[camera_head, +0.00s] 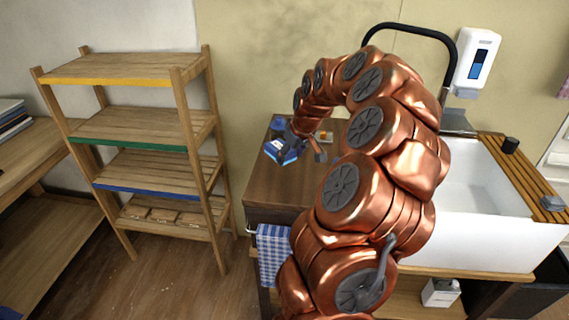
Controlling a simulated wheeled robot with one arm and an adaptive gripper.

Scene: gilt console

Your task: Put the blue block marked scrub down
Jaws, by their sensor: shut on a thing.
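A blue block (282,152) with a pale marking is at the left end of a dark wooden counter (268,188). The lettering is too small to read. My copper arm curves over from the right, and my gripper (293,141) is shut on the block. The fingertips are small and partly hidden by the arm. I cannot tell whether the block touches the counter or hangs just above it.
A white sink (485,215) with a black tap (408,29) is to the right. A wooden shelf rack (148,124) stands left. A blue checked towel (272,252) hangs in front. Bare counter shows in front of the block. Small items behind it are partly hidden.

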